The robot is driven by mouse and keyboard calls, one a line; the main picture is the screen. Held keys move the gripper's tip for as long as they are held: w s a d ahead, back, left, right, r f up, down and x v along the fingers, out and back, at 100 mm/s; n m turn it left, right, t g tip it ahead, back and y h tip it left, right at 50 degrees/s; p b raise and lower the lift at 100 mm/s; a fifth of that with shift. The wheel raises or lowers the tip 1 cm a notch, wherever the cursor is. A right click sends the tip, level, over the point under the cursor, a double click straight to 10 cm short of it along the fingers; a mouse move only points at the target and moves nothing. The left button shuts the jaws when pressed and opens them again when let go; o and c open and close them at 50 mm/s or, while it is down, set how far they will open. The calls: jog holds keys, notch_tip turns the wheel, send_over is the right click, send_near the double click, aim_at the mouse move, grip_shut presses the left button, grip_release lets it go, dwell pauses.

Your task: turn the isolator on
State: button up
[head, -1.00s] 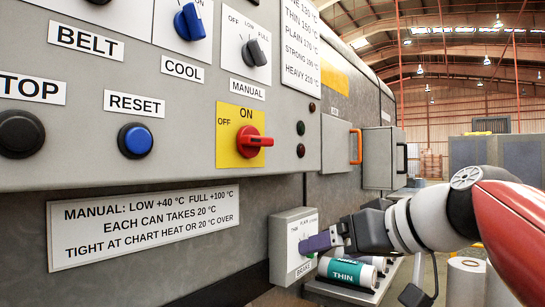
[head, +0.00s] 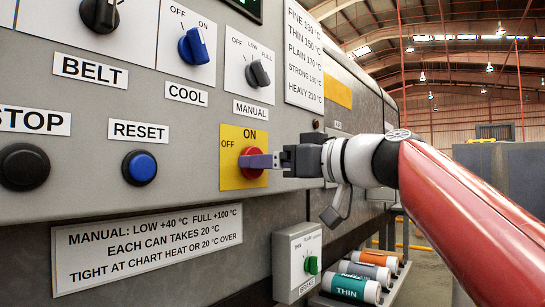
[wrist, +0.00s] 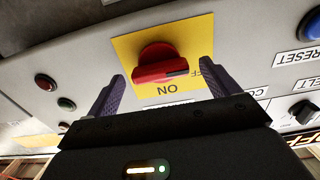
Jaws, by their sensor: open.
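The isolator is a red rotary handle (head: 253,163) on a yellow plate (head: 230,178) marked OFF at the left and ON at the top. In the wrist view the red handle (wrist: 160,65) lies between my two open purple fingers (wrist: 157,82), with a gap on both sides. The handle's bar lies across the picture there, with a dark mark at its right end. Whether the fingertips reach the panel is unclear.
Left of the plate is a blue RESET button (head: 140,167) and a black STOP button (head: 24,166). Above are the COOL knob (head: 197,46) and MANUAL knob (head: 257,73). Below are the BRAKE box (head: 297,262) and a rack with several cans (head: 350,287).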

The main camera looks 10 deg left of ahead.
jog(key=shift+w+a, duration=0.1)
jog(key=shift+a, duration=0.1)
jog(key=shift+c, duration=0.5)
jog(key=c, duration=0.9)
jog(key=shift+m, duration=0.4)
jog(key=shift+m+p, duration=1.45)
jog(key=shift+m, duration=7.15)
